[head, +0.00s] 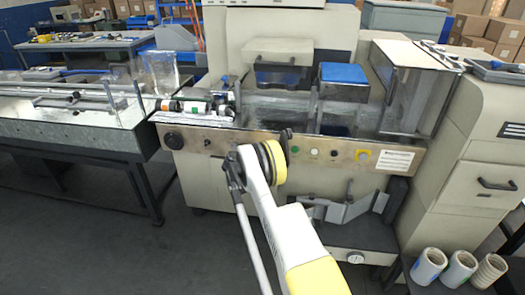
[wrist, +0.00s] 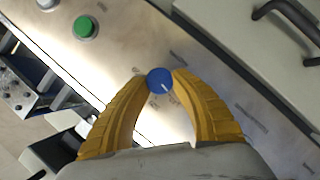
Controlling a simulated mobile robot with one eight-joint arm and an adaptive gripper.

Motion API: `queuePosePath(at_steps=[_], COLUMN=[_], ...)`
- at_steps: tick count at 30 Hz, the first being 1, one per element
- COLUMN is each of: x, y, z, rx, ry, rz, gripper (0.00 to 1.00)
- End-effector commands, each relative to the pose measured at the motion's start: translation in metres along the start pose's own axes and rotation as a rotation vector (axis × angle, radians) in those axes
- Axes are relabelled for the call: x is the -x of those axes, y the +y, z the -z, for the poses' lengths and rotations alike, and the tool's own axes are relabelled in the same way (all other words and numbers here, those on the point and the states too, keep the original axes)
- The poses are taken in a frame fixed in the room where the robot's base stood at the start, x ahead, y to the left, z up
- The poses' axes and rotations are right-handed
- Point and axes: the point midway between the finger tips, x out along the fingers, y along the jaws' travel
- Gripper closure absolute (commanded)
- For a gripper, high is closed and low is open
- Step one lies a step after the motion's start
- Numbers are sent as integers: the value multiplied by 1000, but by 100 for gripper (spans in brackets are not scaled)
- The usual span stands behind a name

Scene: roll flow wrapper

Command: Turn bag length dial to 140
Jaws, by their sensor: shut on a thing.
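The bag length dial is a small round blue knob (wrist: 159,80) with a white pointer line, on the machine's metal front panel. It shows in the wrist view between the yellow fingertips of my gripper (wrist: 159,82), which are shut on it at both sides. The white line runs from near the knob's middle toward its lower right edge in that view. Small markings on the panel around the knob are too blurred to read. In the head view my arm and gripper (head: 285,140) are at the panel (head: 225,143) and hide the knob.
A green button (wrist: 85,27) sits on the panel near the knob; it also shows in the head view (head: 313,152). A black handle (wrist: 290,20) is on a pale cover beside the panel. A yellow-ringed control (head: 362,155) and a white label (head: 395,161) are farther right.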

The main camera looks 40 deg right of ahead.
Motion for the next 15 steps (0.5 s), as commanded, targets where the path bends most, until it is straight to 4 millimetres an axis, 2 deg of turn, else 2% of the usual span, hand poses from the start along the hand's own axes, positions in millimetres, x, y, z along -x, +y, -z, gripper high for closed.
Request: queuePosePath(at_steps=[10,11,12,13,15], x=[-1,-1,-1,-1,-1], y=[2,2,2,2,1], z=[0,0,0,0,0], rx=[4,4,4,3,3], ry=[0,0,0,0,0], rz=[-4,-4,-4,-3,-3], gripper=[100,67,55,46,46])
